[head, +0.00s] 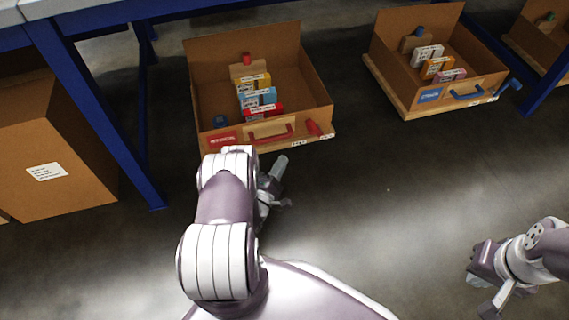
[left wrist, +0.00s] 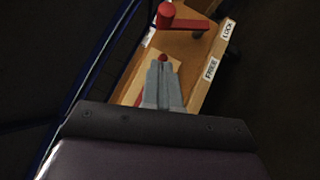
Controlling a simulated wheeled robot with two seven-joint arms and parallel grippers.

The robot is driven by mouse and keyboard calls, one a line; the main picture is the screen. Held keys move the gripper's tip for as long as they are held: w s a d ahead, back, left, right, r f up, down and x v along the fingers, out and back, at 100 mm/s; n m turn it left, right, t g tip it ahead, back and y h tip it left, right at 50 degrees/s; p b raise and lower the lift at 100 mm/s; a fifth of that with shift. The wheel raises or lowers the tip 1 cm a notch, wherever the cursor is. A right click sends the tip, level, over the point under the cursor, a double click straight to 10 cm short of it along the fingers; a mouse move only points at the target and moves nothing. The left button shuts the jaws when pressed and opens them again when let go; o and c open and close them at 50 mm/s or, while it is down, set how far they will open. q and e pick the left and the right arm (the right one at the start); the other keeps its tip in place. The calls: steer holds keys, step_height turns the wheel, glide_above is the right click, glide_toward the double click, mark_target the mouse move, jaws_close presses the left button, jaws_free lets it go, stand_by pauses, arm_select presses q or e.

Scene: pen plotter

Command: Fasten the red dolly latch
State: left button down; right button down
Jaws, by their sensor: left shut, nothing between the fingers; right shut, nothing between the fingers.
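The red dolly (head: 322,138) holds an open cardboard box (head: 315,92). The red latch (head: 313,127) is at the dolly's front right corner; in the left wrist view the latch (left wrist: 183,22) shows a knob and a short bar reaching toward the edge near the LOCK label (left wrist: 228,29). The FREE label (left wrist: 211,69) is nearer the fingers. My left gripper (head: 284,160) is shut and empty, just in front of the dolly; its fingers (left wrist: 162,72) point toward the latch, apart from it. My right gripper (head: 482,290) is shut and empty at lower right, far from the dolly.
The box has a red handle (head: 271,134) and several small packages inside. A blue-handled dolly box (head: 400,85) stands to the right. A blue table leg (head: 125,150) and a large carton (head: 60,150) are at left. The floor in front is clear.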

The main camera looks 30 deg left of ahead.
mark_target(316, 132)
arm_select(q)
steer(key=w+d+r+b, duration=0.1)
steer(key=w+b, duration=0.3)
steer(key=w, duration=0.5)
steer(key=shift+w+d+r, duration=0.25)
steer(key=shift+d+r, duration=0.15)
steer(key=shift+r, duration=0.5)
steer(key=shift+r, duration=0.1)
